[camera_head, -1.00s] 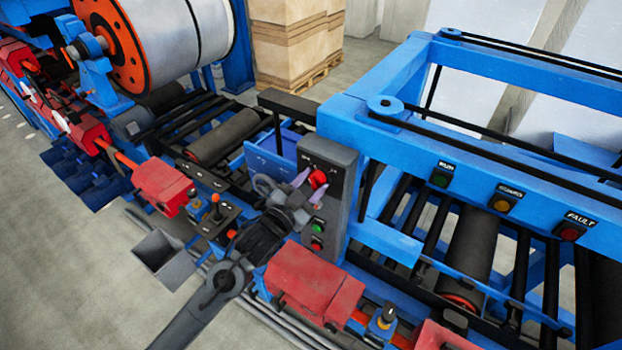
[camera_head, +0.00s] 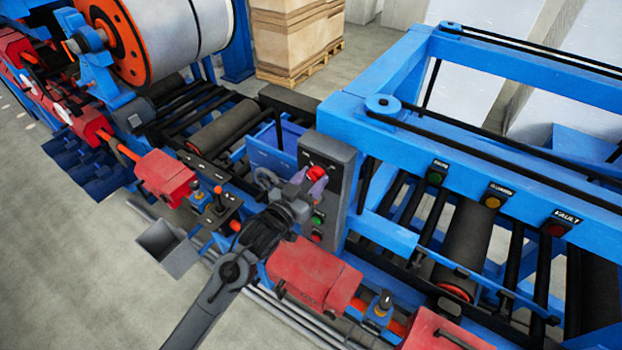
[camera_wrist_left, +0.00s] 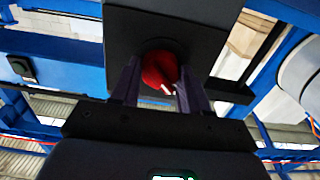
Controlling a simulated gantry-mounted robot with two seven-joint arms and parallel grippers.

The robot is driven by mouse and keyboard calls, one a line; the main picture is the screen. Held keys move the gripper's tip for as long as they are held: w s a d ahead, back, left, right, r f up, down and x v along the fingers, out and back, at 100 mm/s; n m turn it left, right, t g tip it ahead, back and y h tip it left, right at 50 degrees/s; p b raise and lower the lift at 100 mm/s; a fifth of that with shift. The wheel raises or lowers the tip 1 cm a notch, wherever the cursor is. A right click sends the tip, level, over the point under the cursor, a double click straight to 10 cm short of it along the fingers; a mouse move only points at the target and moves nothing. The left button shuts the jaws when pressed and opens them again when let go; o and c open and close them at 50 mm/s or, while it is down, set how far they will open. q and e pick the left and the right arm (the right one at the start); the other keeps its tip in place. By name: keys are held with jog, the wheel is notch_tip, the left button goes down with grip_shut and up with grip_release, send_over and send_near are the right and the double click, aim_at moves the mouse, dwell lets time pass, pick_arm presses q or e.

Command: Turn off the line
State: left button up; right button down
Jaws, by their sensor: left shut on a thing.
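A grey control box (camera_head: 340,210) stands at the end of the blue frame. It has a red rotary knob (camera_head: 317,173) near its top, with a green button (camera_head: 317,221) and a red button (camera_head: 316,236) below. My left gripper (camera_head: 308,182) is at the knob. In the left wrist view the red knob (camera_wrist_left: 160,69) with a white mark sits between the two fingers of the gripper (camera_wrist_left: 158,88), which are shut on it. The mark slants down to the right. My right gripper is not in view.
A small lever panel (camera_head: 215,212) is left of my arm. Red housings (camera_head: 315,275) line the front rail. The blue frame (camera_head: 440,160) carries green, amber and red lamps. A large roll (camera_head: 165,35) stands at the back left. Open floor (camera_head: 80,270) lies at the front left.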

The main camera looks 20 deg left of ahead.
pick_arm(q)
jog(key=o, duration=1)
jog(key=shift+o, duration=0.2)
jog(key=shift+s+a+f, duration=0.1)
jog(key=shift+s+a, duration=0.05)
jog(key=shift+s, duration=0.35)
jog(key=b+v, duration=0.3)
jog(key=v, duration=0.6)
jog(key=shift+s, duration=0.4)
